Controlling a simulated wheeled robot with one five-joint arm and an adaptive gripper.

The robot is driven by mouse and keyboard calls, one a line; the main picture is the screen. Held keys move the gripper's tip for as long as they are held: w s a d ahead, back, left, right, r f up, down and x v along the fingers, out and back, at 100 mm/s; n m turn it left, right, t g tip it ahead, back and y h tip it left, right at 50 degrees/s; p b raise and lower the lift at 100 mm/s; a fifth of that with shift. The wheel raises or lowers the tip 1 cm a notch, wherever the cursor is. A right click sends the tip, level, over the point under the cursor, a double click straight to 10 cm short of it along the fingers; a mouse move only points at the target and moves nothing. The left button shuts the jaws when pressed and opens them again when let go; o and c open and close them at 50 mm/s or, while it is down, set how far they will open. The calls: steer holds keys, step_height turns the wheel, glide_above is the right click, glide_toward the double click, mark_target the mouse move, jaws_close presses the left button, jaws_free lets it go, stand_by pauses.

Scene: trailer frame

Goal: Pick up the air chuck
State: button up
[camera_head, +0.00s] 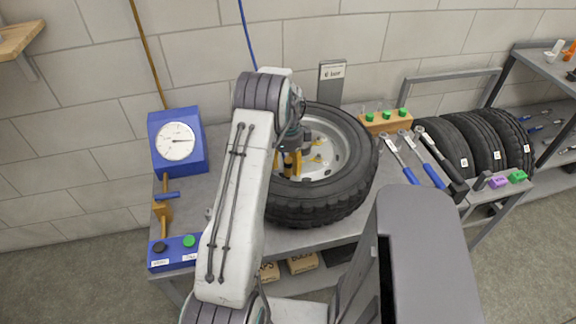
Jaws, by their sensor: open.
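My gripper (291,161) hangs over the hub of a tyre on a grey rim, partly hidden by my white arm; its jaws are open. I cannot clearly single out the air chuck. A small brass-coloured piece with a blue bar (166,195) lies on the bench at the left, below a blue gauge box, and may be it. That piece is well to the left of my gripper, apart from it. The area behind my arm is hidden.
The tyre (345,194) lies on the grey bench. The blue gauge box (192,160) and a blue button box (174,252) stand left. Blue-handled wrenches (407,166) lie right of the tyre, near a wooden block with green pegs (387,122). Several tyres (481,140) stand further right.

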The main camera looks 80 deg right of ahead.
steer(key=shift+c, duration=0.5)
jaws_close()
